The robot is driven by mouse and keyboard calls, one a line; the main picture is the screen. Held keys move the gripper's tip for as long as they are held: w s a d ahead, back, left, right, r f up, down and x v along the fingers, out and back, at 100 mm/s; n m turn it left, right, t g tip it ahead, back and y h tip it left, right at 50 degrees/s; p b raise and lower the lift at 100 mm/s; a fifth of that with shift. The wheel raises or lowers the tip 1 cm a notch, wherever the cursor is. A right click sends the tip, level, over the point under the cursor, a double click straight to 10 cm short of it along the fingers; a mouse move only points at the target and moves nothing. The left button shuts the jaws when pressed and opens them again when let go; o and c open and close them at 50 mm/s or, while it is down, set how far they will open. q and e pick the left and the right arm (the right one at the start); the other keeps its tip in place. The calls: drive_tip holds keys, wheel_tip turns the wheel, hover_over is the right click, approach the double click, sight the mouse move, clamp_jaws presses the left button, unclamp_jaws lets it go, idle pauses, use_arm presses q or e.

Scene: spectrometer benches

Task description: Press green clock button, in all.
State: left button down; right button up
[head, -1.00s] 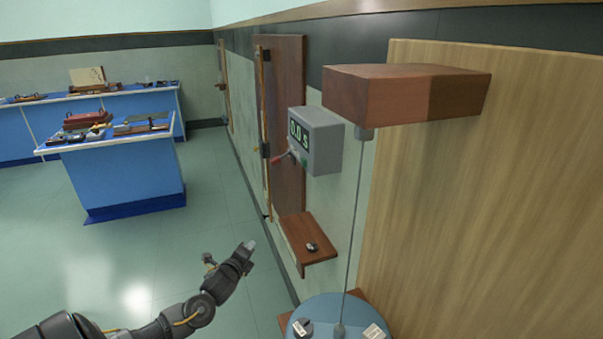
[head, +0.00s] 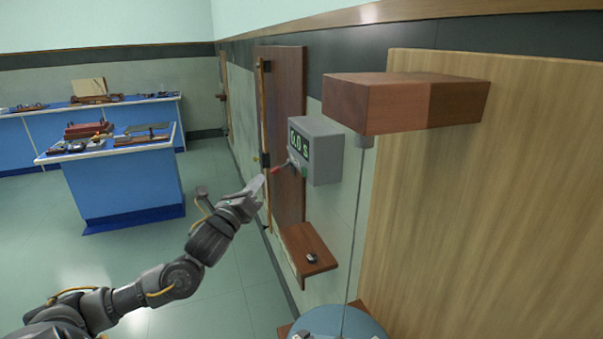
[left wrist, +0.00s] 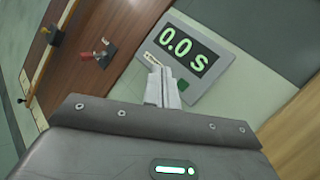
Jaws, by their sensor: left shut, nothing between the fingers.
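The clock (head: 326,152) is a grey box on the right wall, with a dark display reading 0.0 S in green digits. Its green button (head: 304,172) is low on the front face. In the left wrist view the green button (left wrist: 184,85) shows just right of the fingertips, under the display (left wrist: 188,47). My left gripper (head: 260,182) is shut and empty, left of and slightly below the clock in the head view. Its fingertips (left wrist: 160,82) overlap the clock's lower face in the left wrist view; I cannot tell the gap. My right gripper is not in view.
A red-tipped lever (head: 280,168) shows close to my left fingertips. A brown wooden shelf (head: 305,240) with a small dark object is below the clock. A wooden block (head: 385,102) with a hanging wire juts out at right. Blue benches (head: 130,185) stand at left.

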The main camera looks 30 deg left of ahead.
use_arm(q)
drive_tip(key=w+d, duration=0.5)
drive_tip(key=w, duration=0.2)
drive_tip(key=shift+w, duration=0.15)
drive_tip(key=shift+w+d, duration=0.15)
idle(2.2)
drive_tip(key=shift+w+d, duration=0.1)
drive_tip(key=shift+w+d, duration=0.25)
drive_tip(key=shift+w, duration=0.15)
idle(0.9)
idle(0.3)
drive_tip(key=shift+s+a, duration=0.5)
drive_tip(key=shift+s, duration=0.25)
drive_tip(key=shift+s+a, duration=0.75)
drive_tip(key=shift+s, duration=0.3)
drive_tip(key=shift+s+a, duration=0.7)
drive_tip(key=shift+s, duration=0.3)
